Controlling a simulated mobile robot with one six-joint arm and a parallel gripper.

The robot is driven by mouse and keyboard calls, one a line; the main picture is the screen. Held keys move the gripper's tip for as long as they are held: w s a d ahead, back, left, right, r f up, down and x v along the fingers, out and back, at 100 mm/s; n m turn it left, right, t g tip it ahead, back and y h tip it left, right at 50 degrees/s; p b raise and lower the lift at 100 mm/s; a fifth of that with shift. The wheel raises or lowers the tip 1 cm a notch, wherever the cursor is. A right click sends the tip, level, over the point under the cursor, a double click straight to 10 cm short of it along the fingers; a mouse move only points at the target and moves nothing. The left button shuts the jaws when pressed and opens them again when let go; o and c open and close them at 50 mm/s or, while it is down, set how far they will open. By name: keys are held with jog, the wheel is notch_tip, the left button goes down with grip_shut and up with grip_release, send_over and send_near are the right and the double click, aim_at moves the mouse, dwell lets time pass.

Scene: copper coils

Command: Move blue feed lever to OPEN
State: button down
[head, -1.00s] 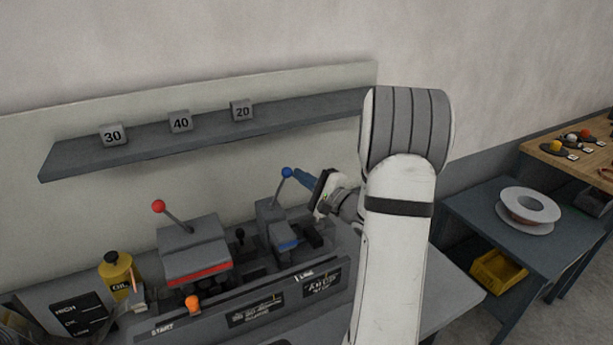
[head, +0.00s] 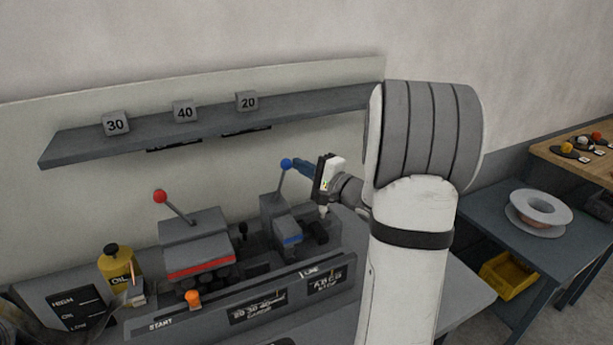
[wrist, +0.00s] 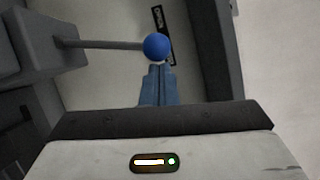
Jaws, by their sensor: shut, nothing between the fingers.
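The blue feed lever is a grey rod with a blue ball knob (head: 286,163), rising from a grey block (head: 280,222) with a blue stripe. In the head view the rod leans slightly right at its top. My gripper (head: 297,164) comes from the right with its blue-grey fingers shut and empty. The fingertips are right at the ball's right side; I cannot tell whether they touch. In the wrist view the ball (wrist: 157,46) sits just beyond the shut fingertips (wrist: 159,68), with its rod running left to the block. A small dark label behind the ball is only partly readable.
A red-knobbed lever (head: 160,196) stands on a larger block to the left. An orange knob (head: 193,298) sits at the panel front beside START. A shelf (head: 210,128) with blocks 30, 40 and 20 runs above. A yellow oil can (head: 116,268) stands far left.

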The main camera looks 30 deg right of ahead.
jog(key=a+r+n+g+h+b, duration=0.2)
jog(key=a+n+b, duration=0.6)
jog(key=b, duration=0.8)
jog(key=shift+a+g, duration=0.5)
jog(key=shift+a, duration=0.25)
jog(key=s+d+r, duration=0.4)
jog(key=s+d, duration=0.2)
jog(key=s, duration=0.2)
jog(key=shift+s+d+r, duration=0.15)
jog(key=shift+s+d, duration=0.1)
jog(key=shift+d, duration=0.1)
